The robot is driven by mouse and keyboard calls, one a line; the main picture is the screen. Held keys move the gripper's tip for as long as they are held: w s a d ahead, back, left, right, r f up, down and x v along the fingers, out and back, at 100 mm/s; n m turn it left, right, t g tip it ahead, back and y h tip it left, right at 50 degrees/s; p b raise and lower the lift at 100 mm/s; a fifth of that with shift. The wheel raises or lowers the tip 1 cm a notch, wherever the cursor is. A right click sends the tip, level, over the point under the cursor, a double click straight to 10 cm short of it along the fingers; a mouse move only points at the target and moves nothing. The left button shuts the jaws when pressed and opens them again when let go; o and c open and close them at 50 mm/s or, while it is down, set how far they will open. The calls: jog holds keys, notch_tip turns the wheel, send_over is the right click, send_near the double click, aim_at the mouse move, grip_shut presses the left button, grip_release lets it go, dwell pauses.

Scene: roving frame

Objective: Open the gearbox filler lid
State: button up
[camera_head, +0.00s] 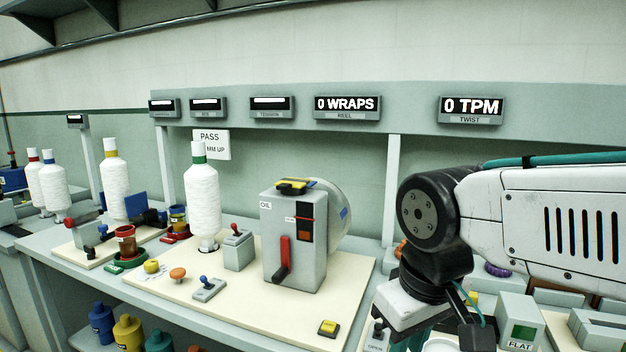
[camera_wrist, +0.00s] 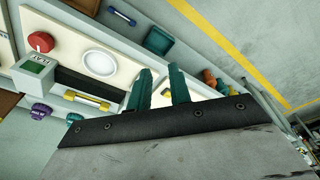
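The gearbox (camera_head: 281,232) is a grey box marked OIL on the cream board in the head view. A dark and yellow filler lid (camera_head: 297,186) lies on its top and looks shut. A red lever (camera_head: 284,254) and a dark sight window with an orange part are on its front. My gripper (camera_wrist: 161,77) shows two teal fingers standing apart with nothing between them in the wrist view. In the head view it hangs low at the right, well apart from the gearbox, partly hidden by my wrist. The gearbox does not show in the wrist view.
A white yarn cone (camera_head: 202,205) and a grey switch box (camera_head: 238,249) stand left of the gearbox. A blue-knobbed lever (camera_head: 208,289) and a yellow button (camera_head: 328,328) sit near the front. A pale reel (camera_head: 335,212) is behind. Air above the lid looks clear.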

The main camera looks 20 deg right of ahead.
jog(key=w+d+r+n+t+h, duration=0.1)
jog(key=w+d+n+t, duration=0.1)
jog(key=w, duration=0.5)
jog(key=w+d+r+n+t+h, duration=0.1)
jog(key=w+d+n+t, duration=0.1)
jog(key=w, duration=0.6)
jog(key=n+t+y, duration=0.7)
jog(key=n+t, duration=0.4)
jog(key=n, duration=0.5)
send_near(288, 189)
jog(key=w, duration=0.4)
jog(key=shift+w+a+f+n+y, duration=0.1)
jog(key=shift+n+y, duration=0.35)
jog(key=shift+y, duration=0.05)
jog(key=shift+a+f+n+y, duration=0.1)
jog(key=shift+n+y, duration=0.35)
jog(key=shift+y, duration=0.05)
jog(key=shift+w+a, duration=0.15)
jog(key=shift+w, duration=0.1)
jog(key=x, duration=0.7)
jog(key=shift+a, duration=0.1)
grip_shut()
